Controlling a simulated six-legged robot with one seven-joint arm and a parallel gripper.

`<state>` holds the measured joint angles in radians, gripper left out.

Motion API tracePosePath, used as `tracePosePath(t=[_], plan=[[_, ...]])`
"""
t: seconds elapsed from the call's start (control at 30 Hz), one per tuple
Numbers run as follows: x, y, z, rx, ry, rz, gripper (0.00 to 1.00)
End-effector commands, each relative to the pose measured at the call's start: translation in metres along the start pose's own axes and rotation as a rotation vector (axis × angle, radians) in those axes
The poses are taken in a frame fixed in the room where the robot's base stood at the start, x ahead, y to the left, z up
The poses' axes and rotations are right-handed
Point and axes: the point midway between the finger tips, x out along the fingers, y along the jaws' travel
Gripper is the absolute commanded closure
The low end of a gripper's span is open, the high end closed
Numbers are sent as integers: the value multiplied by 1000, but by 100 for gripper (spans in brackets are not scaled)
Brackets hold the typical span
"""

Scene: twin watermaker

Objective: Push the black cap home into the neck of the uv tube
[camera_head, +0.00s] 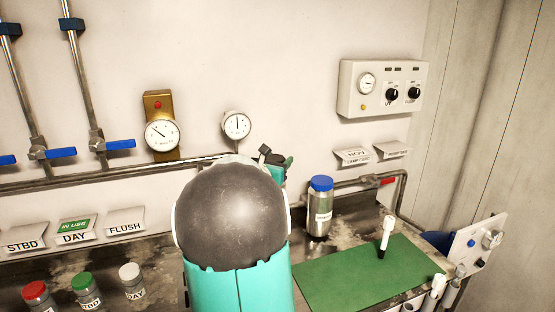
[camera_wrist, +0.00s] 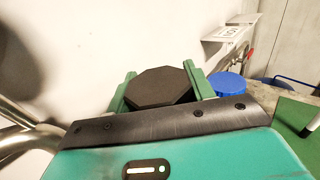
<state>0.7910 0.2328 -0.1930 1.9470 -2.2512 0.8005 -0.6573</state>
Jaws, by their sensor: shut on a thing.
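The black cap (camera_wrist: 158,88) is a dark, many-sided piece held between the green fingers of my gripper (camera_wrist: 163,83) in the wrist view. In the head view my gripper (camera_head: 275,162) shows beyond my dark, round arm joint, in front of the wall and below the round white gauge. The cap (camera_head: 266,151) shows there as a small dark shape at the fingertips. I cannot pick out the uv tube or its neck for certain; my arm hides much of the bench centre. No contact between cap and a neck is visible.
A blue-lidded bottle (camera_head: 320,207) stands right of my arm, beside a green mat (camera_head: 345,280) with a white marker-like piece (camera_head: 386,237). A steel pipe (camera_head: 120,176) runs along the wall. Red, green and white-capped bottles (camera_head: 88,290) stand at lower left.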

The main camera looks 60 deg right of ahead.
Motion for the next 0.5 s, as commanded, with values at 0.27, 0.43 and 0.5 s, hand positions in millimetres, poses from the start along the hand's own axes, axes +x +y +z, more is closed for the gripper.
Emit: tracePosePath(t=[0.27,0.43,0.5], plan=[[0,0,-7,-2,1,1,64],[0,0,-11,-2,1,0,64],[0,0,-12,-1,1,0,64]])
